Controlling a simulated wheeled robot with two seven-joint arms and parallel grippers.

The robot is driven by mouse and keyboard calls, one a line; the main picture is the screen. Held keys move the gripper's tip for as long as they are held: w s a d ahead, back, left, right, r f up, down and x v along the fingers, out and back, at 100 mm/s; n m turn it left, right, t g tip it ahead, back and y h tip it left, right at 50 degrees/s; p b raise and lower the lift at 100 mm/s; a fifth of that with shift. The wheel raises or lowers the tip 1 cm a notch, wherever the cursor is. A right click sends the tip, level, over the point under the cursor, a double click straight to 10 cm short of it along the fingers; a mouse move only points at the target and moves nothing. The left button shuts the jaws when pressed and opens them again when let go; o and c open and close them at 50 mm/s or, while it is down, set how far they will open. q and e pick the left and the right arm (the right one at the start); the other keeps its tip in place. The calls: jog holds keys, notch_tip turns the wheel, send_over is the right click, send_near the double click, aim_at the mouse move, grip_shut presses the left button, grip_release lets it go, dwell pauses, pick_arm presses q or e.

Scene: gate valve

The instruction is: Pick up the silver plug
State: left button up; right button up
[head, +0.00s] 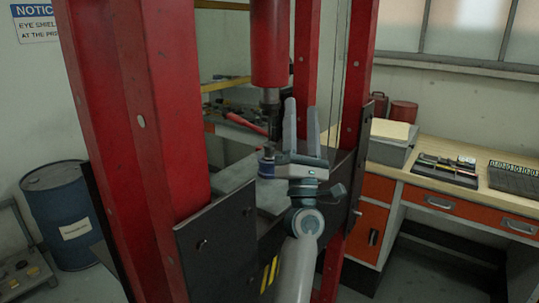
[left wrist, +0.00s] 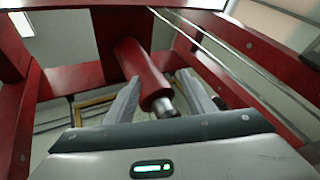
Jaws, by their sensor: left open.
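My left gripper (head: 301,108) is open in the middle of the head view, in front of the red press, its two grey fingers pointing away and up. In the left wrist view the open fingers (left wrist: 162,82) frame the press ram from below, with nothing held between them. The red ram (head: 270,45) hangs down to a dark metal tip just left of the fingers. In the left wrist view its end is a silver tip (left wrist: 167,106). A small blue-grey cylinder (head: 266,164) shows just left of the gripper body. I cannot clearly identify the silver plug. My right gripper is out of view.
Red press uprights (head: 135,130) and a dark crossplate (head: 218,243) closely surround my left arm. A workbench (head: 455,190) with a tool tray (head: 447,170) stands at the right. A blue barrel (head: 70,215) stands at the left.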

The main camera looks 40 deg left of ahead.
pick_arm(q)
jog(key=s+a+r+n+g+y, duration=0.4)
jog(key=s+a+n+g, duration=0.1)
jog(key=n+g, duration=0.65)
jog(key=s+a+r+n+g+y, duration=0.4)
jog(key=s+n+g, duration=0.2)
jog(key=n+g, duration=0.6)
jog(key=s+a+f+n+g+h, duration=0.35)
jog(key=s+a+n+h, duration=0.35)
jog(key=n, duration=0.7)
jog(key=w+a+f+n+t+h, duration=0.1)
jog(key=w+f+n+t+h, duration=0.35)
jog(key=h, duration=0.35)
jog(key=w+d+r+n+t+h, duration=0.2)
jog(key=w+d+t+h, duration=0.4)
jog(key=w+d+h, duration=0.2)
jog(key=w+d, duration=0.1)
jog(key=d, duration=0.1)
jog(key=shift+d, duration=0.4)
